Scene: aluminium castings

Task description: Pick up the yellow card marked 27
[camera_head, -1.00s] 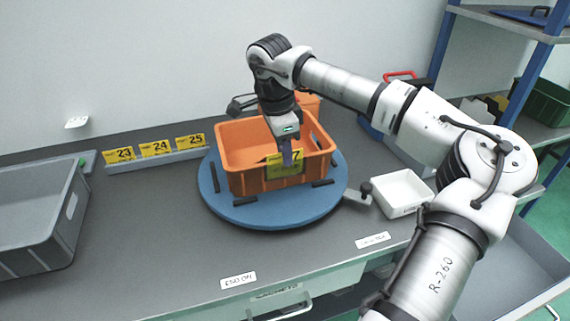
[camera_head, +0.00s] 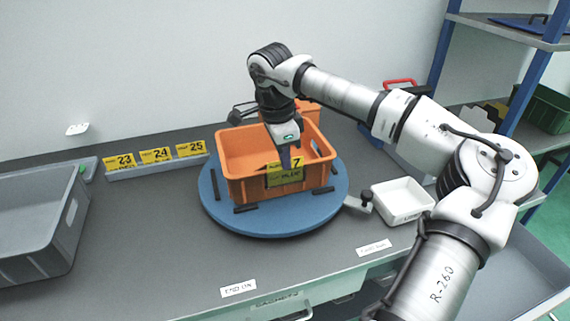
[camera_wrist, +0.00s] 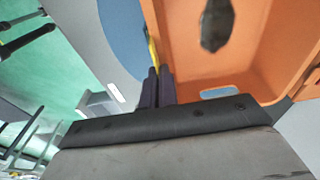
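The yellow card marked 27 (camera_head: 286,174) is at the front wall of the orange crate (camera_head: 250,187). Its 7 shows, while my fingers cover the digit before it. My gripper (camera_head: 291,163) points down at the card's upper edge. In the wrist view the card (camera_wrist: 153,52) shows edge-on as a thin yellow strip. The two dark fingers (camera_wrist: 157,88) are close together there, with the strip running in between their tips. The card appears upright against the crate's outer face; I cannot tell whether it touches the crate.
The crate stands on a blue round turntable (camera_head: 230,220). Yellow cards 23, 24 and 25 stand in a grey rail (camera_head: 160,168) to the left. A grey bin (camera_head: 30,235) is at far left, a white tray (camera_head: 403,201) at right.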

